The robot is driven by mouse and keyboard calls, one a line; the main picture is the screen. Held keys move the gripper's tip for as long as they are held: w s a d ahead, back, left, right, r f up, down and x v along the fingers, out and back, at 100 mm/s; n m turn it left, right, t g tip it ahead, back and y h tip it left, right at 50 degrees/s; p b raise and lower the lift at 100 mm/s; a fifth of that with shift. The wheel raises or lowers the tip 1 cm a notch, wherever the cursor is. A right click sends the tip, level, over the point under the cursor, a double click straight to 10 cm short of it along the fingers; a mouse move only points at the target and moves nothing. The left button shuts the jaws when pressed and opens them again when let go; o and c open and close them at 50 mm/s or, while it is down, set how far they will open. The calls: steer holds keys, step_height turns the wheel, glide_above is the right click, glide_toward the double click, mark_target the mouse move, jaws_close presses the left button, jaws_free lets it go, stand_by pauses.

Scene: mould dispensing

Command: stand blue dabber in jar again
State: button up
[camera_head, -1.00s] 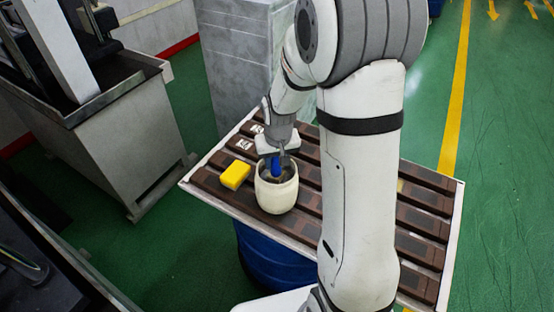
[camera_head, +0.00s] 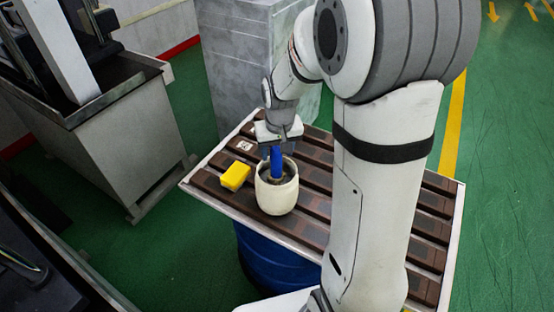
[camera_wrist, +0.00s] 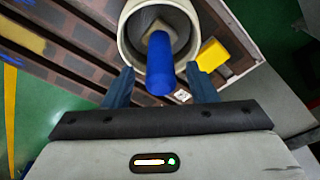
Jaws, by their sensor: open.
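The blue dabber (camera_head: 276,162) stands in the cream jar (camera_head: 277,194), its lower end inside and its blue handle rising above the rim. In the wrist view the blue handle (camera_wrist: 160,66) points toward my gripper, with its pale lower part inside the jar (camera_wrist: 127,42). My gripper (camera_head: 277,146) is just above the jar at the top of the handle. In the wrist view my gripper (camera_wrist: 161,84) is open, one finger on each side of the handle, with gaps between. The dabber's tip is hidden inside the jar.
A yellow block (camera_head: 235,175) lies left of the jar on the brown slatted table (camera_head: 222,195). A blue drum (camera_head: 275,258) is under the table. A grey metal block (camera_head: 245,70) stands behind it. My arm covers much of the table's right side.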

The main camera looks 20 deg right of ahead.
step_height(320, 180, up, 6)
steer(key=s+r, duration=0.3)
steer(key=s, duration=0.7)
steer(key=s+r+t, duration=0.1)
steer(key=s, duration=0.8)
steer(key=shift+r, duration=0.4)
steer(key=shift+s+d, duration=0.1)
